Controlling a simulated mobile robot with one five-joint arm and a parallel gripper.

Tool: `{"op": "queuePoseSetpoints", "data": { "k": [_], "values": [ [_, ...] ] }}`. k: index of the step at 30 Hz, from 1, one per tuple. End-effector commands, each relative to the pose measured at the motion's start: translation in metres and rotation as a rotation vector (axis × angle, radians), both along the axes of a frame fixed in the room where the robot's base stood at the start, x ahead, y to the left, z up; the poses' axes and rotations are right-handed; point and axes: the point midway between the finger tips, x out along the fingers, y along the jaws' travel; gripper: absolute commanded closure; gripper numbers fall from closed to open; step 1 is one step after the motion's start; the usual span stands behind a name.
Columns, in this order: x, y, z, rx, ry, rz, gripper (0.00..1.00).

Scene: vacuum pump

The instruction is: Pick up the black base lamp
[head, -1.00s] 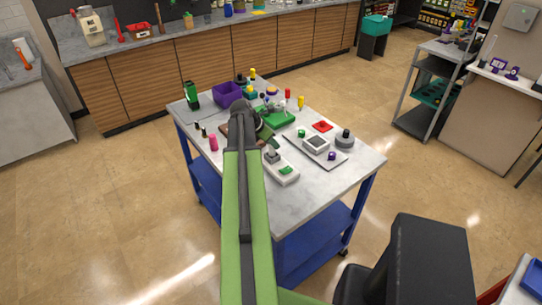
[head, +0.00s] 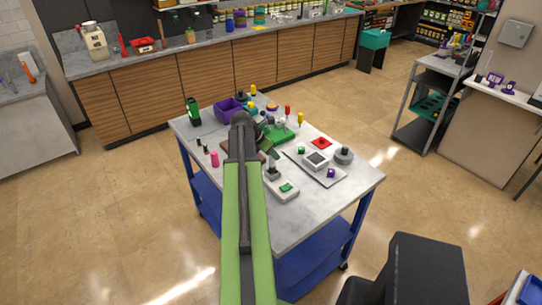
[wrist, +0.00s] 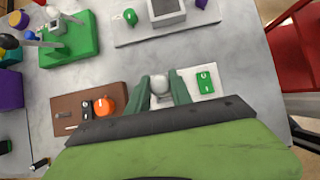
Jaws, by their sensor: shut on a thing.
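My gripper (wrist: 162,92) is shut on a small white rounded thing (wrist: 160,84), which shows between its two green fingers in the wrist view. The thing's lower part is hidden, so I cannot tell whether it has a black base or is the lamp. It is at a white box with a green panel (wrist: 207,80), which is also in the head view (head: 284,188). In the head view my gripper (head: 271,155) is over the worktable's middle, partly hidden by my arm. I cannot tell whether the held thing touches the box.
A brown board with an orange knob (wrist: 104,106) lies left of the gripper. A green block (wrist: 70,38) and a grey tray (wrist: 128,38) lie beyond. A purple bin (head: 228,109) stands at the table's far left. The table's (head: 310,215) front corner is clear.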

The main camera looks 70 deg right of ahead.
Motion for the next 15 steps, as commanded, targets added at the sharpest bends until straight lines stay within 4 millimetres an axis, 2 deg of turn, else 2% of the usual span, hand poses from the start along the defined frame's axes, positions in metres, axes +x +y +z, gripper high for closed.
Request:
{"op": "queuePoseSetpoints", "data": {
  "k": [1, 9, 12, 15],
  "values": [
    [0.0, 0.0, 0.022, 0.0, 0.0, 0.0, 1.0],
    [0.0, 0.0, 0.102, 0.0, 0.0, 0.0, 1.0],
    [0.0, 0.0, 0.125, 0.0, 0.0, 0.0, 1.0],
    [0.0, 0.0, 0.14, 0.0, 0.0, 0.0, 1.0]
  ]
}}
